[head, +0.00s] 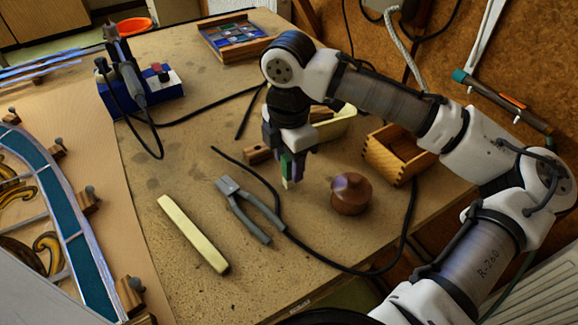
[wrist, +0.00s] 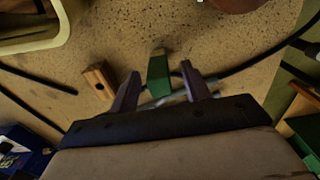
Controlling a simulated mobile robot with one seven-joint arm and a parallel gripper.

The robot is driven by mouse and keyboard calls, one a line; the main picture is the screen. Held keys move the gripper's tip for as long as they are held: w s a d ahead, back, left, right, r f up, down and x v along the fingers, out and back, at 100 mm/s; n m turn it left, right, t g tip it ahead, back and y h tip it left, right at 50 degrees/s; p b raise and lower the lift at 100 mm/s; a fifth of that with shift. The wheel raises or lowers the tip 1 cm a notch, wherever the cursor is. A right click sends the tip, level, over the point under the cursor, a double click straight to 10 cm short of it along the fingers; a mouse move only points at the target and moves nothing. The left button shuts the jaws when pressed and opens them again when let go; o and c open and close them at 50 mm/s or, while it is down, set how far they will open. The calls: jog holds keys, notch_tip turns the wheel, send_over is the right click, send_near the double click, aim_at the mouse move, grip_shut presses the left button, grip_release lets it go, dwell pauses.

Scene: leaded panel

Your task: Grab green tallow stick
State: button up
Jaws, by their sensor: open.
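The green stick (head: 286,181) has a pale end and shows just below my gripper (head: 291,165) in the head view. In the wrist view the green stick (wrist: 158,76) lies between the two fingers of my gripper (wrist: 160,74), with a visible gap on each side. The fingers are apart and are not closed on it.
A pale yellow bar (head: 193,233) and grey pliers (head: 250,208) lie on the table to the left. A brown round lidded pot (head: 350,195) stands at right, near an open wooden box (head: 398,152). A small wooden block (head: 257,154) lies close behind. Black cable crosses the table.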

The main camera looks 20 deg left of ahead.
jog(key=shift+f, duration=0.8)
grip_shut()
jog(key=shift+r, duration=0.1)
